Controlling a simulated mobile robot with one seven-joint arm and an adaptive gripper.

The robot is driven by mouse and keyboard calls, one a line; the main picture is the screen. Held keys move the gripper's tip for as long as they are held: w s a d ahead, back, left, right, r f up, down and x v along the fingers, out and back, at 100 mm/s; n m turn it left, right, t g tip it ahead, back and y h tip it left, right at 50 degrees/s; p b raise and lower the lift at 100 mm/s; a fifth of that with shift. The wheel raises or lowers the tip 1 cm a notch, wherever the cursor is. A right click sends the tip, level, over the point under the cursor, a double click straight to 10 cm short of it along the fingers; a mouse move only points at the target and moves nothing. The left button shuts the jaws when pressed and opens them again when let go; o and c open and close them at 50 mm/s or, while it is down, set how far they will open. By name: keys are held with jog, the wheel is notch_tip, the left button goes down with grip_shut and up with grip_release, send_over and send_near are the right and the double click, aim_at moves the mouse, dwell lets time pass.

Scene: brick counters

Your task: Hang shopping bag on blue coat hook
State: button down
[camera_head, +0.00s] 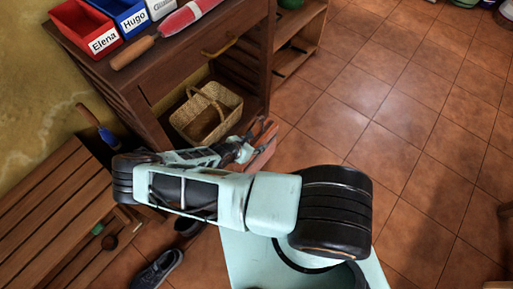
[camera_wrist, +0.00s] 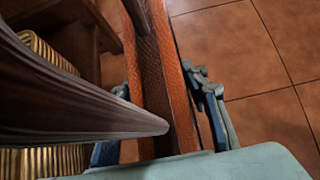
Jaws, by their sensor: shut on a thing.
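My gripper (camera_head: 257,141) is shut on a reddish-brown bag (camera_head: 263,157), beside the wooden stand and above the tiled floor. In the wrist view, the bag (camera_wrist: 152,75) shows as a long textured red-brown strip between the two fingers (camera_wrist: 160,112). A dark, smooth brown bar, perhaps a handle, crosses the front of that view and hides part of the left finger. The bag's lower part is mostly hidden. A blue hook-like piece with a brown tip (camera_head: 102,132), probably the blue coat hook, is at the wall above the slatted bench, left of my arm and apart from the bag.
A wooden stand (camera_head: 190,78) holds a red bin (camera_head: 80,22), a blue bin (camera_head: 125,12) and a pink umbrella-like thing (camera_head: 188,17). A wicker basket (camera_head: 207,115) sits on its lower shelf. Shoes (camera_head: 157,269) lie by the slatted bench (camera_head: 45,215). Floor at right is clear.

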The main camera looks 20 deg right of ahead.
jog(key=shift+w+d+f+b, duration=0.25)
jog(key=shift+w+f+b, duration=0.1)
jog(key=shift+f, duration=0.15)
jog(key=shift+w+f, duration=0.1)
jog(key=shift+f, duration=1.3)
jog(key=shift+f+b, duration=0.15)
jog(key=shift+b, duration=0.2)
jog(key=c, duration=1.1)
grip_release()
jog(key=shift+c, duration=0.2)
jog(key=shift+f+b, duration=0.1)
jog(key=shift+b, duration=0.25)
jog(key=p+v, duration=0.4)
jog(key=v, duration=0.6)
jog(key=shift+a, duration=0.1)
jog(key=shift+s+a+r, duration=0.2)
jog(key=shift+s+r, duration=0.1)
